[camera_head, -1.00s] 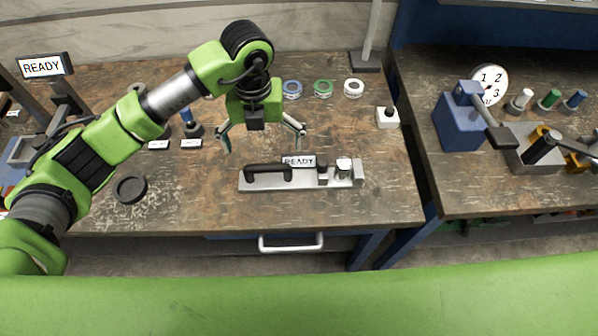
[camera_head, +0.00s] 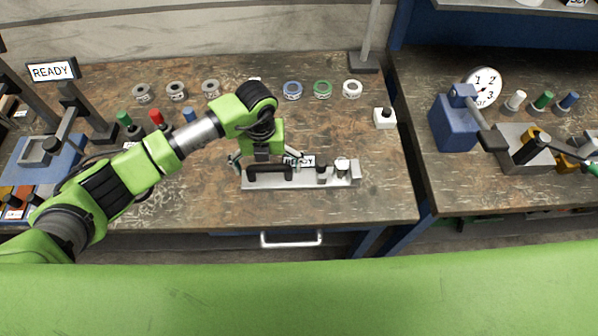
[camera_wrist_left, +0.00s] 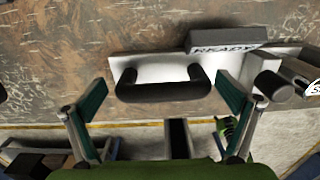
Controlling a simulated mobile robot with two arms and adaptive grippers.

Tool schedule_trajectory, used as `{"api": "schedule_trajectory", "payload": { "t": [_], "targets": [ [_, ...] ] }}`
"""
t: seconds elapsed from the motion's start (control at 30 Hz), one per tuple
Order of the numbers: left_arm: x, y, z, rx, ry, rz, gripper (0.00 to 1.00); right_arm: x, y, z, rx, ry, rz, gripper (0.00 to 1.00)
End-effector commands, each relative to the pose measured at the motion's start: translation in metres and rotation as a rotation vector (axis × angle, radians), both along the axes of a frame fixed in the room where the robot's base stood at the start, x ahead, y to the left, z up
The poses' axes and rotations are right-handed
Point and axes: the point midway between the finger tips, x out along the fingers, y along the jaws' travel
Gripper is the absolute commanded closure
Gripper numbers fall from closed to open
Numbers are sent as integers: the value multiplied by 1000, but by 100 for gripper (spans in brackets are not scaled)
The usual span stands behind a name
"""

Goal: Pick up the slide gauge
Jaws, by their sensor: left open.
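The slide gauge (camera_head: 310,180) is a long silver-grey block with a black arched handle at its left end, black and silver parts at its right and a READY label behind. It lies near the front of the wooden bench. In the left wrist view its black handle (camera_wrist_left: 163,91) sits between the two fingers. My left gripper (camera_head: 267,161) is open and empty, low above the handle, with fingertips spread to either side. The left wrist view also shows the gripper (camera_wrist_left: 163,84); no contact with the handle is visible there. My right gripper is not in view.
Tape rolls (camera_head: 323,89) line the back of the bench. A white button box (camera_head: 384,118) stands at the right, and a blue dial press (camera_head: 455,122) is on the adjoining bench. The bench surface right of the gauge is clear.

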Motion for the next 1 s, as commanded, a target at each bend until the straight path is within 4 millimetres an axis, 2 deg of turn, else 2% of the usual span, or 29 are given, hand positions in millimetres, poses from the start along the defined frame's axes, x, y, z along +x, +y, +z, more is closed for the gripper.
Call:
{"api": "schedule_trajectory", "payload": {
  "t": [0.03, 0.07, 0.2, 0.3, 0.67, 0.83, 1.0],
  "targets": [
    [0, 0, 0, 0, 0, 0, 1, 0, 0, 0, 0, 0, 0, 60],
    [0, 0, 0, 0, 0, 0, 6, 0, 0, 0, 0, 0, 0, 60],
    [0, 0, 0, 1, 0, 0, 42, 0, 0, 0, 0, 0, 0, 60],
    [2, -2, 4, -7, -6, 0, 65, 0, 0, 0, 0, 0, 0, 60],
    [3, -1, 10, -3, -6, 2, 66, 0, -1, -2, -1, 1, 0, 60],
    [4, -2, 33, -9, -11, -1, 66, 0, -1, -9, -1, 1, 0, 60],
    [-15, -4, 53, -8, -9, -5, 66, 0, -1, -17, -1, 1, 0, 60]
  ]
}}
